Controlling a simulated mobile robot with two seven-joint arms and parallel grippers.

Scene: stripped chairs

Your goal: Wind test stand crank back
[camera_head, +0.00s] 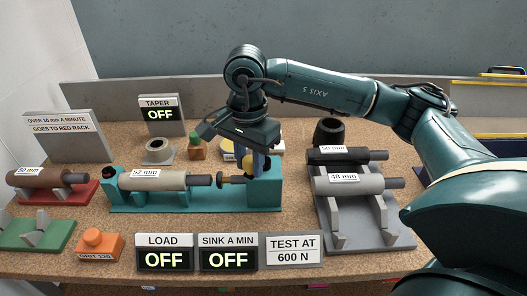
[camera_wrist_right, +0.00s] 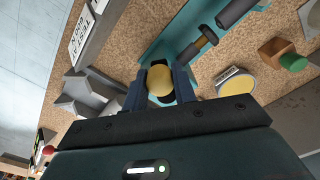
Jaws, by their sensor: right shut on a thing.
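The teal test stand (camera_head: 150,203) stands mid-left on the bench, with a grey cylinder labelled 52 mm (camera_head: 158,182) lying in it. The crank arm is mostly hidden by the fingers. My left gripper is not in view.
Load (camera_head: 170,253) and sink (camera_head: 228,253) displays read OFF in front, beside a sign reading TEST AT 600 N (camera_head: 292,250). A grey rack (camera_head: 365,232) with 58 mm and 48 mm cylinders stands right. A red rack (camera_head: 65,193) holds a 50 mm cylinder at left.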

